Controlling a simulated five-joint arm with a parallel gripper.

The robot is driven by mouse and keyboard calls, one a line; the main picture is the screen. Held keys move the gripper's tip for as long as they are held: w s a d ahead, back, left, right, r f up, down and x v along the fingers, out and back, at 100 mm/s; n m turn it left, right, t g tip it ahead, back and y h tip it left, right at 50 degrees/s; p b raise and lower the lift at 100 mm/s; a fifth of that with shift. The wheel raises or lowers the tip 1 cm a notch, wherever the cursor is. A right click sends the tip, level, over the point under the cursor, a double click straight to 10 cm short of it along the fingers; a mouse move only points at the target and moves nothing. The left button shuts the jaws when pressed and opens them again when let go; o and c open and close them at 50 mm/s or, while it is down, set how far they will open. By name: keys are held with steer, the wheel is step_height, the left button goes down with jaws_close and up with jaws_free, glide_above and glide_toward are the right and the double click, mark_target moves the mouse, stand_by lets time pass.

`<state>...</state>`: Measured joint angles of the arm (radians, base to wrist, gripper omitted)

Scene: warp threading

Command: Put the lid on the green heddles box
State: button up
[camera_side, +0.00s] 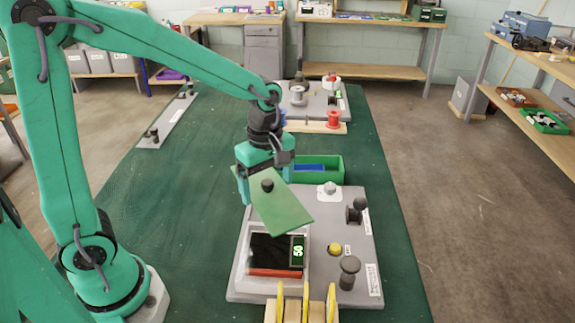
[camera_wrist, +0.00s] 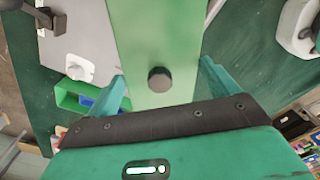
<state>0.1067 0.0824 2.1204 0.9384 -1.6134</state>
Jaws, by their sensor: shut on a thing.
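The lid (camera_side: 278,210) is a flat green plate with a black knob (camera_side: 267,185). My gripper (camera_side: 264,181) is shut on the lid and holds it tilted in the air above the grey panel. In the wrist view the lid (camera_wrist: 145,35) runs up between the two fingers of my gripper (camera_wrist: 161,72), with its knob (camera_wrist: 159,79) near them. The green box (camera_side: 340,172) stands open behind and right of my gripper, with something blue (camera_side: 308,167) inside. My gripper partly hides the box's left side. The box (camera_wrist: 66,101) also shows at the left of the wrist view.
Below the lid is a grey panel (camera_side: 345,228) with a digital display (camera_side: 297,251), a yellow button (camera_side: 334,249) and dark knobs. A wooden rack with yellow pieces (camera_side: 305,303) stands in front. A red spool (camera_side: 333,119) stands behind the box. The green mat (camera_side: 190,215) is clear to the left.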

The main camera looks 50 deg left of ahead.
steer(key=w+a+n, duration=0.6)
steer(key=w, duration=0.5)
steer(key=w+a+f+n, duration=0.1)
steer(key=w+a+n, duration=0.5)
steer(key=w, duration=0.5)
steer(key=shift+f+n, duration=0.2)
steer(key=shift+n, duration=0.1)
steer(key=shift+f, duration=0.15)
steer(key=shift+f, duration=3.25)
steer(key=shift+f, duration=0.45)
steer(key=o, duration=0.9)
steer(key=shift+c, duration=0.2)
